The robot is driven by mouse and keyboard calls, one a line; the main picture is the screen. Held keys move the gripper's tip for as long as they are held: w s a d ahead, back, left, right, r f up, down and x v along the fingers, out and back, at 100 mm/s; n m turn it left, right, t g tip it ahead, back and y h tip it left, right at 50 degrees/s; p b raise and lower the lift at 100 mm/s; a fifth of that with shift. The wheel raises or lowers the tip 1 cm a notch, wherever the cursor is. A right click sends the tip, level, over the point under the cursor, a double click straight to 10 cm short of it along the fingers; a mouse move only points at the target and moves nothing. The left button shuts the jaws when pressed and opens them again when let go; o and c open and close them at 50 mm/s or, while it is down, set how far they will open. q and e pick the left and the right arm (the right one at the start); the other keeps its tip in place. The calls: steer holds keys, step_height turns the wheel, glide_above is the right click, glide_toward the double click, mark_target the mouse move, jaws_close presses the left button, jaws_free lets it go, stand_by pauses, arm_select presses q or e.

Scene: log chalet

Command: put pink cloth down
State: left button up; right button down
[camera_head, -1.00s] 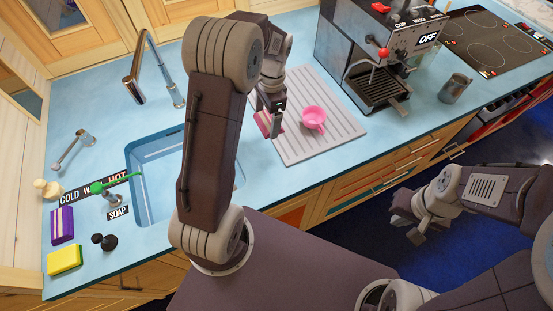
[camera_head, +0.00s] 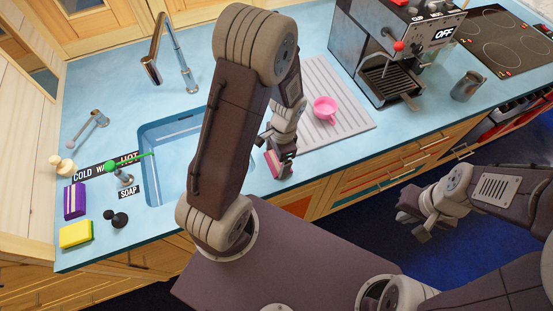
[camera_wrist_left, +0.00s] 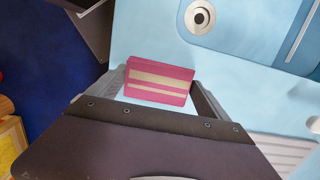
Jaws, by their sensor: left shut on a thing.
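The pink cloth (camera_wrist_left: 160,82), folded with cream stripes, is between the fingers of my left gripper (camera_wrist_left: 155,95) in the left wrist view. In the head view the cloth (camera_head: 272,163) shows at the tip of my left gripper (camera_head: 280,168), near the counter's front edge, right of the sink. My left gripper is shut on it. I cannot tell whether the cloth touches the counter. My right gripper (camera_head: 420,226) hangs at the right, off the counter, with its fingers apart and nothing seen between them.
A pink cup (camera_head: 325,107) stands on the grey drainboard (camera_head: 350,122). The sink (camera_head: 178,165) lies left of the cloth. A coffee machine (camera_head: 385,50) and a metal mug (camera_head: 466,86) are farther right.

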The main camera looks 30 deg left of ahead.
arm_select(q)
steer(key=shift+w+f, duration=0.1)
steer(key=shift+f, duration=0.3)
steer(key=o, duration=1.2)
steer(key=shift+f, duration=0.1)
step_height(320, 180, up, 12)
steer(key=s+n, duration=0.1)
steer(key=n, duration=0.1)
steer(key=s+d+f+n+t, duration=0.1)
steer(key=n, duration=0.2)
steer(key=s+d+n+t+h, duration=0.1)
steer(key=s+n, duration=0.1)
steer(key=n, duration=0.1)
steer(key=shift+d+f+p, duration=0.15)
steer(key=shift+p, duration=0.25)
